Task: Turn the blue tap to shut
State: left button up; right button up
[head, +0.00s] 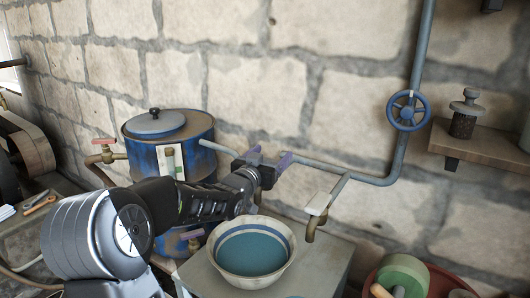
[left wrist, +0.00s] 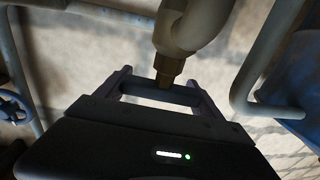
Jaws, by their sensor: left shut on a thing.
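My left gripper (head: 268,164) reaches in from the left, above the white bowl, and its fingers stand at the pipework on the wall. In the left wrist view the gripper (left wrist: 162,92) is shut on a dark bluish bar handle (left wrist: 160,93), which spans between the two fingers. The handle sits on a brass stem below a thick curved tap body (left wrist: 190,25). I take this as the blue tap; its colour is hard to tell in the shade. In the head view my gripper hides this tap. My right gripper is in neither view.
The bowl (head: 222,268) with blue liquid stands on a low stand. A white-handled tap (head: 317,205) is to its right. A red-handled tap (head: 103,143) is left of the blue drum (head: 200,150). A blue handwheel (head: 408,111) is on the pipe at right, beside a shelf (head: 480,145).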

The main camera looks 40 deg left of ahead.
pick_arm(q)
jog(key=shift+r+m+h+p, duration=0.3)
jog(key=shift+m+h+p, duration=0.1)
jog(key=shift+h+p, duration=0.2)
jog(key=shift+d+h+p, duration=0.15)
jog(key=shift+h+p, duration=0.15)
jog(key=shift+p, duration=0.05)
jog(key=shift+f+m, duration=0.15)
jog(key=shift+m, duration=0.15)
jog(key=shift+d+h, duration=0.1)
jog(key=shift+h, duration=0.2)
jog(key=o, duration=1.4)
jog(key=shift+f, duration=0.1)
jog(key=shift+c, duration=0.2)
jog(key=shift+s+d+b, duration=0.2)
jog(key=shift+s, duration=1.8)
jog(key=shift+s+d+b, duration=0.15)
jog(key=shift+s+d, duration=0.05)
jog(key=shift+s, duration=1.75)
